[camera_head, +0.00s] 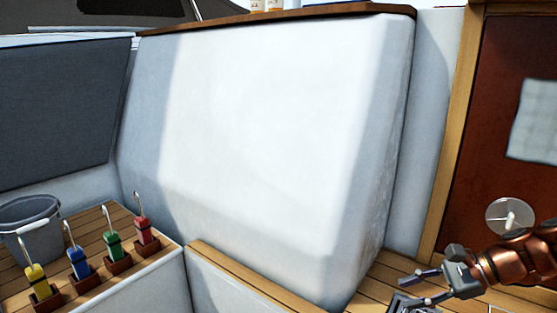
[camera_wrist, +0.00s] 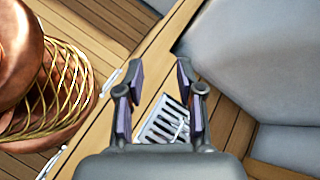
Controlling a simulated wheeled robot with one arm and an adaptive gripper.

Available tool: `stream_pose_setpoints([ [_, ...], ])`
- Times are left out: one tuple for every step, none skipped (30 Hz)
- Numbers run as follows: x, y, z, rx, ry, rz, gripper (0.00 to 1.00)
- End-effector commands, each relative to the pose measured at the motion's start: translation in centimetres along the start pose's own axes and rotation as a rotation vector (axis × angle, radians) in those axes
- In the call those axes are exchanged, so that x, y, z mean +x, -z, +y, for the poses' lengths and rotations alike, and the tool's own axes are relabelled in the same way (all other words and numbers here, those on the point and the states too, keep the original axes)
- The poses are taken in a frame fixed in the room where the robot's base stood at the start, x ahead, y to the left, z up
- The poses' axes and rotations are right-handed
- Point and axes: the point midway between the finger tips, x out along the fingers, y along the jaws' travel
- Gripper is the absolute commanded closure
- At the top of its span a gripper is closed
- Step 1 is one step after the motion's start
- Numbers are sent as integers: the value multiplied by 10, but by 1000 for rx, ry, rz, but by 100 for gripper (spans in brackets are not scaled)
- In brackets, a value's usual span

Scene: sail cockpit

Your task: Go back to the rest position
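My gripper (camera_head: 400,292) is at the lower right of the head view, low over the wooden slatted deck, at the end of my copper-coloured arm. In the wrist view my gripper (camera_wrist: 159,70) has its two dark fingers spread apart, with nothing between them. A light metal grate (camera_wrist: 160,121) shows beyond and between the fingers; how far below them it lies I cannot tell.
A large white cockpit block (camera_head: 265,125) fills the middle. On the left bench stand a grey bucket (camera_head: 30,222) and yellow (camera_head: 37,280), blue (camera_head: 78,263), green (camera_head: 113,243) and red (camera_head: 143,230) hooked items. A red-brown door (camera_head: 490,115) is at right.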

Motion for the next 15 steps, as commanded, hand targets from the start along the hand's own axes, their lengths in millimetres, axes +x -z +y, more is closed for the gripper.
stream_pose_setpoints([
  [-2, -32, -2, -56, -47, 15, 63],
  [0, -44, 0, -89, -74, 23, 63],
  [4, -58, 4, -127, -111, 34, 63],
  [6, -69, 7, -158, -139, 40, 63],
  [7, -80, 10, -188, -164, 47, 63],
  [9, -94, 14, -232, -199, 58, 63],
  [9, -103, 18, -263, -225, 67, 63],
  [10, -113, 21, -293, -250, 74, 63],
  [11, -125, 26, -334, -286, 83, 63],
  [11, -134, 30, -364, -311, 90, 63],
  [11, -144, 34, -396, -337, 96, 63],
  [10, -156, 40, -436, -369, 106, 63],
  [9, -163, 44, -467, -395, 114, 63],
  [8, -171, 48, -497, -420, 122, 63],
  [6, -182, 53, -539, -450, 130, 63],
])
